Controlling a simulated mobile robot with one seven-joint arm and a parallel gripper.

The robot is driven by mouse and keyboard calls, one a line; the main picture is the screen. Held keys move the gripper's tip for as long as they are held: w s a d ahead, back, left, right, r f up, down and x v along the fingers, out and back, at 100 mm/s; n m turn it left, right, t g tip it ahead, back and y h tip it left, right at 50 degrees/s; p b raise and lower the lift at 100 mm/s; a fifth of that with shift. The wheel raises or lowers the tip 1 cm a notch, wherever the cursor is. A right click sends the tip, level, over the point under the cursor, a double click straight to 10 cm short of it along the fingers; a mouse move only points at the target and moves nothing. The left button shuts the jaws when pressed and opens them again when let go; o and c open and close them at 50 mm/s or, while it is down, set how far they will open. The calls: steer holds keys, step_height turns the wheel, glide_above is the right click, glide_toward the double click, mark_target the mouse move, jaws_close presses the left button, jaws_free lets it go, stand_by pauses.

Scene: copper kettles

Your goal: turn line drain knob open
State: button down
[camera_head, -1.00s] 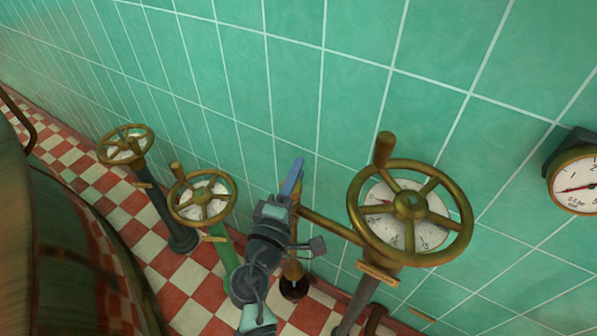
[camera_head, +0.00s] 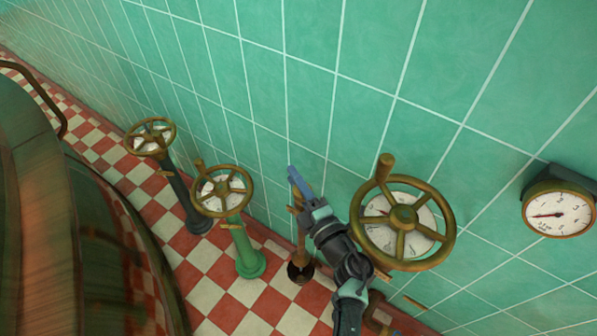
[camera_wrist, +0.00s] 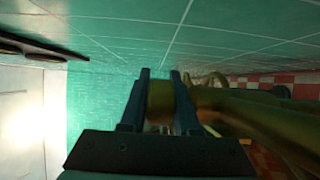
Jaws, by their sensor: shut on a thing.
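My gripper (camera_head: 298,182) has blue fingers and is at the top of a thin brass post (camera_head: 300,240), between the green-footed valve and the large handwheel. In the wrist view, the two fingers of my gripper (camera_wrist: 160,80) stand on either side of a brass, rounded piece, which I take to be the drain knob (camera_wrist: 160,103). The gripper is shut on it. In the head view the knob is mostly hidden by the fingers, and I cannot tell how far it is turned.
A large brass handwheel (camera_head: 403,219) over a dial stands close to the right of my arm. Two smaller handwheels, on a green (camera_head: 222,190) and a dark (camera_head: 150,137) post, stand left. A gauge (camera_head: 558,213) hangs on the tiled wall. A large rounded vessel (camera_head: 45,230) fills the left.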

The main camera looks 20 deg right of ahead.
steer(key=shift+n+y, duration=0.6)
steer(key=shift+y, duration=0.3)
steer(key=shift+a, duration=0.15)
steer(key=c, duration=0.6)
jaws_free()
steer(key=shift+c, duration=0.2)
